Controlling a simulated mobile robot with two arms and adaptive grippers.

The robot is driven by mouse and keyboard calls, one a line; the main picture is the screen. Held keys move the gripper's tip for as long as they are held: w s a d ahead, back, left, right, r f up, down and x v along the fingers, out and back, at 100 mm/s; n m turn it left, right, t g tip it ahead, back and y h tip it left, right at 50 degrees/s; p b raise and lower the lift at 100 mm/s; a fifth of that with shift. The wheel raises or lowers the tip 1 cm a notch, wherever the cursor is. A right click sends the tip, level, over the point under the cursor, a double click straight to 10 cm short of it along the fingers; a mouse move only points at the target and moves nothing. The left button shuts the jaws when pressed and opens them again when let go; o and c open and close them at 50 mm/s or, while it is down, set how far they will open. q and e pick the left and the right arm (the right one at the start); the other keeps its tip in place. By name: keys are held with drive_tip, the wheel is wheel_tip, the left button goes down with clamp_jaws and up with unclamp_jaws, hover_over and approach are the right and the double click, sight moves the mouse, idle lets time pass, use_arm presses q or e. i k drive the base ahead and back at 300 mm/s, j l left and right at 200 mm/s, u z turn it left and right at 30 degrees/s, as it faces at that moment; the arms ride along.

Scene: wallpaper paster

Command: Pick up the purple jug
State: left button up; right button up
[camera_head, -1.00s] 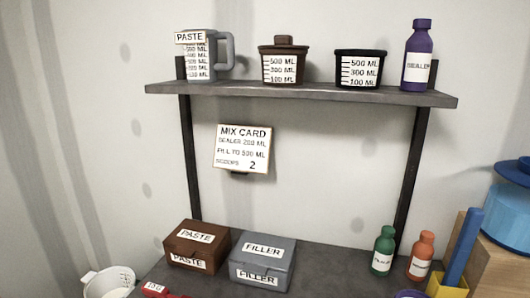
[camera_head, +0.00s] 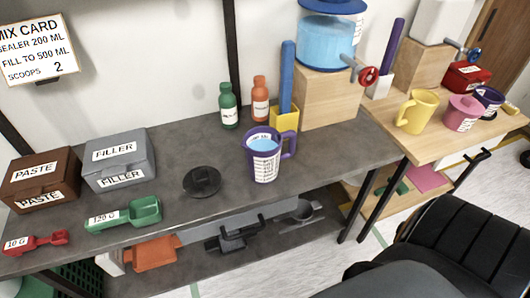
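The purple jug (camera_head: 263,165) stands upright on the dark grey bench, right of its middle and near the front edge. It has a white scale label, a handle on its right side and light blue liquid inside. Neither of my grippers shows in the head view, so nothing is seen touching the jug.
A round dark lid (camera_head: 202,182) lies left of the jug. Green (camera_head: 229,105) and orange (camera_head: 260,98) bottles and a yellow holder (camera_head: 285,120) stand behind it. A blue tank (camera_head: 330,38) sits on a wooden block. Red (camera_head: 35,242) and green (camera_head: 125,215) scoops lie left.

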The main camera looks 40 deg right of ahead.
sight(263, 145)
drive_tip(key=z, duration=1.1)
